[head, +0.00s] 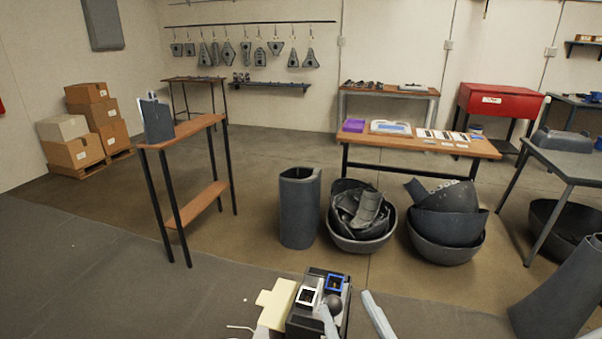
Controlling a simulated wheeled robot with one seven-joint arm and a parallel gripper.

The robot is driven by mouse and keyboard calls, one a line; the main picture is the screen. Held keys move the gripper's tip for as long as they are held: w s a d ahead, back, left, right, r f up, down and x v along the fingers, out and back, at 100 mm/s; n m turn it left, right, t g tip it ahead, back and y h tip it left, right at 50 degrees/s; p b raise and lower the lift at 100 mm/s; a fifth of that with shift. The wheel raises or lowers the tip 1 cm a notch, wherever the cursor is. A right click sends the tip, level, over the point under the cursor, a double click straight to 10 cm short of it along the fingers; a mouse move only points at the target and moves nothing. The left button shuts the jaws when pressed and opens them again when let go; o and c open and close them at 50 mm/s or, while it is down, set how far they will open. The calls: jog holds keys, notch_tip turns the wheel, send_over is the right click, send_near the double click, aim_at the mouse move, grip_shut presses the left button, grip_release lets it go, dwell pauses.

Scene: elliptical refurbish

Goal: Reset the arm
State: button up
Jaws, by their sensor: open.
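My gripper (346,303) is at the bottom middle of the head view. Its two pale grey fingers stand apart and nothing shows between their tips. Most of my arm is below the picture edge, so its pose is hidden. I cannot tell whether these are parts of me.
A narrow shelf table (190,131) stands left. A dark cylinder (299,212) and bins of scrap (350,243) (447,254) stand ahead, before a wooden workbench (480,147). A grey table (572,160) and large dark piece (562,295) are right. Floor (110,270) at lower left is clear.

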jog(key=s+d+f+m+g+h, duration=0.1)
jog(key=s+d+f, duration=0.2)
jog(key=s, duration=0.7)
jog(key=s+d+f+m+g+h, duration=0.1)
jog(key=s+d+f, duration=0.3)
jog(key=s, duration=0.7)
jog(key=s+d+f+m+g+h, duration=0.2)
jog(key=s+d+f, duration=0.2)
jog(key=s, duration=0.7)
jog(key=shift+d+h, duration=0.25)
jog(key=shift+h, duration=0.05)
